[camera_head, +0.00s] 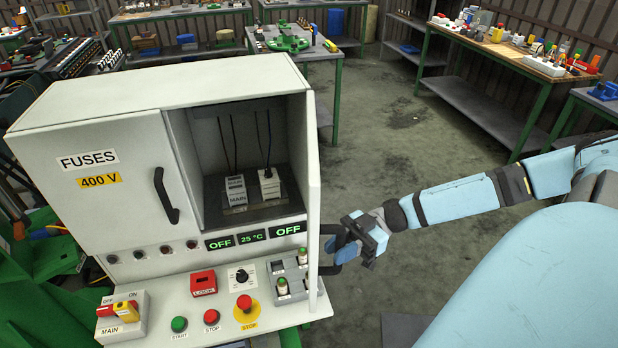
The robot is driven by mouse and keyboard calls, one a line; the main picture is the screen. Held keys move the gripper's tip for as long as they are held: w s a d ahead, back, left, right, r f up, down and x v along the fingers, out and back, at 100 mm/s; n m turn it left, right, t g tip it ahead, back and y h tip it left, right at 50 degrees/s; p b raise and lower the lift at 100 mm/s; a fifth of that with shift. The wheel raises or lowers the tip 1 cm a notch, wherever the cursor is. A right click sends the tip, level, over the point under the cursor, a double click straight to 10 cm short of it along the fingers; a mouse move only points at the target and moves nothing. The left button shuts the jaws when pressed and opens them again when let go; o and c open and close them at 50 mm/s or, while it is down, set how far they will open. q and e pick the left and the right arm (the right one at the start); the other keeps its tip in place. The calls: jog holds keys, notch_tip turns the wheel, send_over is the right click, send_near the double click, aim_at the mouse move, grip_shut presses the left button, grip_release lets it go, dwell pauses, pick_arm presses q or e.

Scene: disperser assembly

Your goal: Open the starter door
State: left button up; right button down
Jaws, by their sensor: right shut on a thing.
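The white control cabinet (150,90) stands on the left half of the view. The starter door (314,190) stands swung out at the compartment's right side, seen nearly edge-on. My right gripper (352,240) is at the outer face of this door, shut on its dark handle (329,238). The fingertips and part of the handle hide each other. The left-hand FUSES door (120,200) is shut, with a black handle (165,195). My left gripper is not in view.
The sloped front panel carries a red LOCK block (203,283), a yellow-ringed red stop button (244,303), a MAIN switch (122,312) and small breakers (282,287). Open floor (400,150) lies right of the cabinet. Cluttered workbenches (520,55) stand behind.

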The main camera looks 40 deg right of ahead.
jog(key=s+d+n+g, duration=0.2)
jog(key=s+d+g, duration=0.1)
jog(key=d, duration=0.5)
jog(key=shift+s+p, duration=0.25)
jog(key=shift+p, duration=0.05)
jog(key=c, duration=1)
grip_release()
jog(key=d+b, duration=0.3)
jog(key=d, duration=1)
jog(key=shift+w+d, duration=0.1)
jog(key=shift+d, duration=0.3)
